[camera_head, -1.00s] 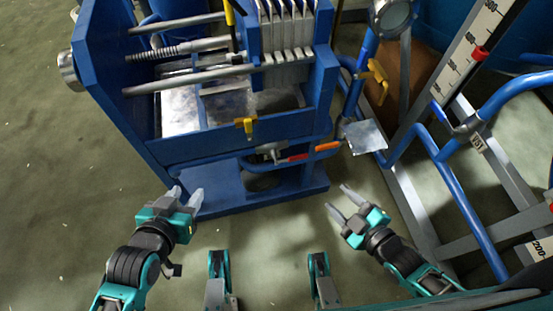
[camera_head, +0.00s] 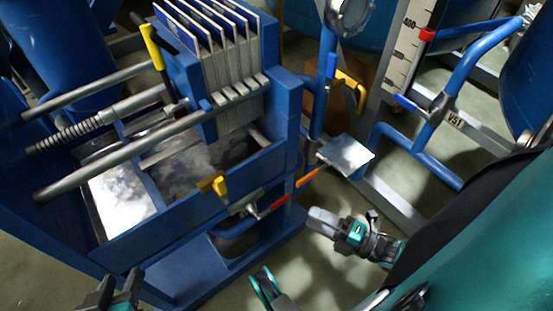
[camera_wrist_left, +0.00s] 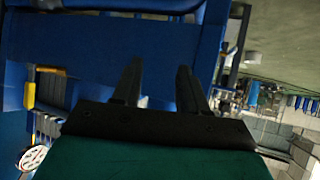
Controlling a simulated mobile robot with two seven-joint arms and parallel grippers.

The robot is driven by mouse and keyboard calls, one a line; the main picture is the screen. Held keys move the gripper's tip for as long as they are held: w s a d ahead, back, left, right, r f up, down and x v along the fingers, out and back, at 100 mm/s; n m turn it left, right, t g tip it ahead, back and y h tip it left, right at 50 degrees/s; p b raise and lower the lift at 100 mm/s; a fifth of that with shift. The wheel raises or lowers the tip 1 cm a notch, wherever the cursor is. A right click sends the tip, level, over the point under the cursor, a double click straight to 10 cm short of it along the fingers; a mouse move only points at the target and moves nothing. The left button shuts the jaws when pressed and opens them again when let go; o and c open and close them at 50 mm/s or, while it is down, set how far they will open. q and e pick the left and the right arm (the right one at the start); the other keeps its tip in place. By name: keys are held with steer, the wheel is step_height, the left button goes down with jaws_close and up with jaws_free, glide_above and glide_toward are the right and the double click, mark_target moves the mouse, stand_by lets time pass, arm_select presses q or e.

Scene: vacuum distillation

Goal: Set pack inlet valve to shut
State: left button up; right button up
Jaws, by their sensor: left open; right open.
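A blue filter press holds a pack of grey plates (camera_head: 225,85). Several valve levers show: a yellow one on the press front (camera_head: 213,185), a red one (camera_head: 270,206) and an orange one (camera_head: 308,177) beside it, and a yellow one on the pipe behind (camera_head: 350,88). I cannot tell which is the pack inlet valve. My left gripper (camera_head: 118,285) is open at the bottom left edge, partly cut off. In the left wrist view its dark fingers (camera_wrist_left: 158,72) are apart with nothing between them. My right gripper (camera_head: 322,218) is open, right of the press, below the orange lever.
A shiny square plate (camera_head: 346,155) juts out near the orange lever. Blue pipes and a blue-handled valve tagged V51 (camera_head: 437,108) stand at the right. A long yellow lever (camera_head: 153,42) stands over the press.

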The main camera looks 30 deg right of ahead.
mark_target(283, 203)
steer(key=b+x, duration=0.1)
steer(key=x, duration=0.9)
steer(key=shift+w+a+b, duration=0.2)
steer(key=shift+w+b, duration=0.1)
steer(key=shift+c, duration=0.5)
jaws_close()
